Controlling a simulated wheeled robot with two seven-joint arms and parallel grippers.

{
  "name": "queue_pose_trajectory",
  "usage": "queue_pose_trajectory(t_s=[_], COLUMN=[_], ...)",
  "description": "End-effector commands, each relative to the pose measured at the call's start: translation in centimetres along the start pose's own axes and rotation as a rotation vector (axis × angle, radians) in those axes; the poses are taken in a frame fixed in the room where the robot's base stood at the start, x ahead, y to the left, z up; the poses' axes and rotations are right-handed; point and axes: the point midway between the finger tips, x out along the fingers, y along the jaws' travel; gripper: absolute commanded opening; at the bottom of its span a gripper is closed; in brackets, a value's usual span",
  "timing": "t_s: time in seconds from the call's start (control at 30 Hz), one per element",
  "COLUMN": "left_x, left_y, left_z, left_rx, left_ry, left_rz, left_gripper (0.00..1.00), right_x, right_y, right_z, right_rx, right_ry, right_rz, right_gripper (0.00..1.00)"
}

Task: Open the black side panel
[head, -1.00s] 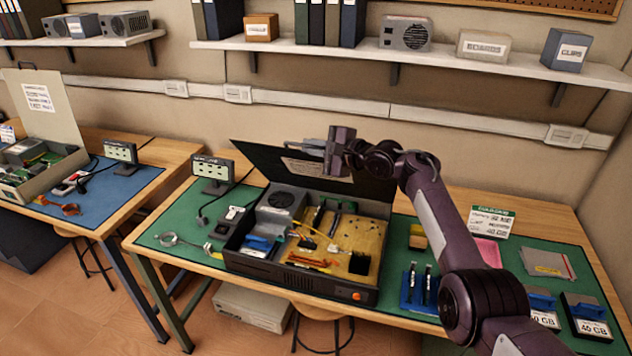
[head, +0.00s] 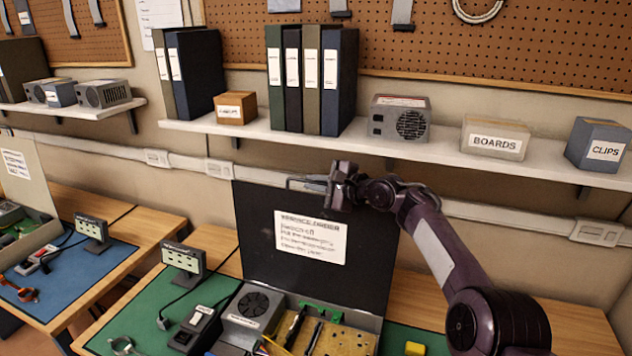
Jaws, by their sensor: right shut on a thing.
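The black side panel (head: 352,262) stands raised, close to upright, at the back of the open computer case (head: 368,322). A white printed label (head: 310,237) is on its inner face. My right gripper (head: 331,186) is at the panel's top edge, right of its middle, and is shut on the panel there. Its fingertips are small in the view. The case shows a power supply with a fan (head: 252,306) and a tan board inside; its front is cut off by the picture's bottom edge. My left gripper is not in view.
A wall shelf (head: 447,150) with binders, a grey power supply (head: 398,118) and labelled boxes runs above and behind the panel. Another bench with an open case is at far left.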

Motion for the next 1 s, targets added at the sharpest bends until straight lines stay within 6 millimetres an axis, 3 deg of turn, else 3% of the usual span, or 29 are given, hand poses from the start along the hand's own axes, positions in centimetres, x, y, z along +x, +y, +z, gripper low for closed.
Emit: queue_pose_trajectory(t_s=[0.03,0.47,0.5,0.67,1.0], left_x=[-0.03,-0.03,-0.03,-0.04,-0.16], left_y=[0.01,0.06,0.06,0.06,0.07], left_z=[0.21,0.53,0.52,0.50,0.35], left_rx=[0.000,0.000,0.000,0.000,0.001], left_ry=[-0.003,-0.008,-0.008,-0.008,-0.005], left_rz=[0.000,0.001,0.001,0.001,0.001], left_gripper=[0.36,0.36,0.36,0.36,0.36], right_x=[0.08,0.09,0.09,0.08,-0.09], right_y=[0.66,0.83,0.83,0.74,0.67], right_z=[-0.27,-0.40,-0.40,-0.37,-0.36], right_rx=[0.011,0.020,0.020,0.020,0.020], right_ry=[0.004,0.006,0.006,0.005,0.004], right_rz=[0.016,0.022,0.022,0.019,0.018], right_gripper=[0.00,0.00,0.10,0.31,0.31])
